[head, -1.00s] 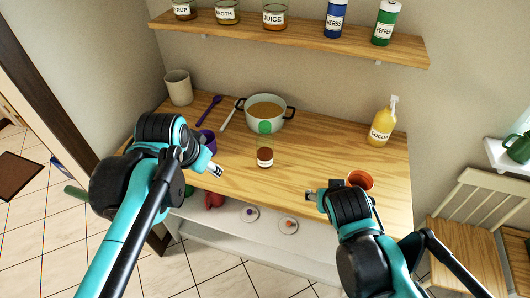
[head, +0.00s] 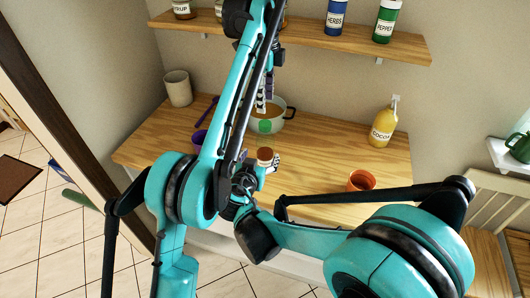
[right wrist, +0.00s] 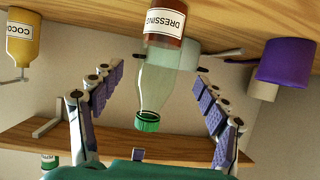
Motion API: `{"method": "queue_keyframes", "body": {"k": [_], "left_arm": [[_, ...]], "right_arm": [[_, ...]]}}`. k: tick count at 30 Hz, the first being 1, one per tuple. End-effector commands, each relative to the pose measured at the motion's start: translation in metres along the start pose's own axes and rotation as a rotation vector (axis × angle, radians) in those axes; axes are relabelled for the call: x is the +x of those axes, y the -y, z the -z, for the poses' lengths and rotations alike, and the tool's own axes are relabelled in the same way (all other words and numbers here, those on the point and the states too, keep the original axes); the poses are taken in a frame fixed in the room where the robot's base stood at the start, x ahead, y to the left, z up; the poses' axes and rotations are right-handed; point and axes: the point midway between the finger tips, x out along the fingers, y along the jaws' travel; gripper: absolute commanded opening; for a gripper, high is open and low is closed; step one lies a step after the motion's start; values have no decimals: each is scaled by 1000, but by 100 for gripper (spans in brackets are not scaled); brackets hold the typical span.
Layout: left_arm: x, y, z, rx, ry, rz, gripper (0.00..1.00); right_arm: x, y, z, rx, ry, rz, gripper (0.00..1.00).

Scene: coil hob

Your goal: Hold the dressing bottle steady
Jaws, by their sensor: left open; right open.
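The dressing bottle (head: 265,154) stands upright on the wooden counter in front of the pot (head: 280,124). It has brown dressing at the bottom, clear glass above and a green cap. In the right wrist view, which is upside down, the bottle (right wrist: 168,62) with its DRESSING label lies between the two spread fingers of my right gripper (right wrist: 158,76), with gaps on both sides. In the head view my right gripper (head: 262,168) is low at the bottle, partly hidden by my arms. My left gripper (head: 265,96) is open, pointing down above the pot, and looks empty.
A purple cup (head: 199,139) and a beige cup (head: 178,88) stand to the left. An orange cup (head: 361,180) and a yellow cocoa bottle (head: 383,125) stand to the right. A shelf (head: 350,38) with jars hangs above the counter.

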Motion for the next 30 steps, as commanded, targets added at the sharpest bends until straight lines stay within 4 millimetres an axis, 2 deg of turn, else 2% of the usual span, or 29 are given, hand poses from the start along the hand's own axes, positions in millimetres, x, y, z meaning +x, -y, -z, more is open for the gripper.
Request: {"method": "queue_keyframes", "body": {"k": [13, 18, 26, 30], "left_arm": [[0, 0, 0, -2, 0, 1, 50], [0, 0, 0, -3, 0, 1, 50], [0, 0, 0, -3, 0, 1, 50], [0, 0, 0, -3, 0, 1, 50]], "right_arm": [[63, -1, 0, 0, 1, -3, 75], [74, -1, 0, 0, 1, -1, 75], [75, -1, 0, 0, 1, -1, 75], [75, -1, 0, 0, 1, -1, 38]]}}
